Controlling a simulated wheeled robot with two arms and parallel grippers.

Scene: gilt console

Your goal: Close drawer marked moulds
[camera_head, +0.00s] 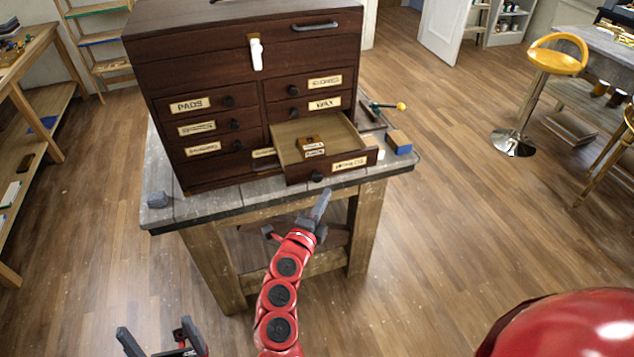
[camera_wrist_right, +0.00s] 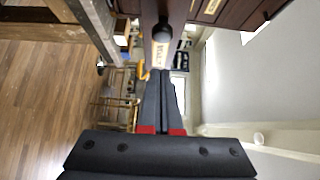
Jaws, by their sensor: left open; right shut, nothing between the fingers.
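The label (camera_wrist_right: 160,55) and knob (camera_wrist_right: 163,32) also show in the right wrist view. My right gripper (camera_head: 322,198) is shut and empty just in front of the drawer, below the knob; I cannot tell whether it touches. In the right wrist view its fingertips (camera_wrist_right: 163,74) lie near the label. My left gripper (camera_head: 160,340) is open and empty at the bottom left, away from the chest.
A small brown labelled item (camera_head: 312,146) lies inside the open drawer. The floor around the bench is clear.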

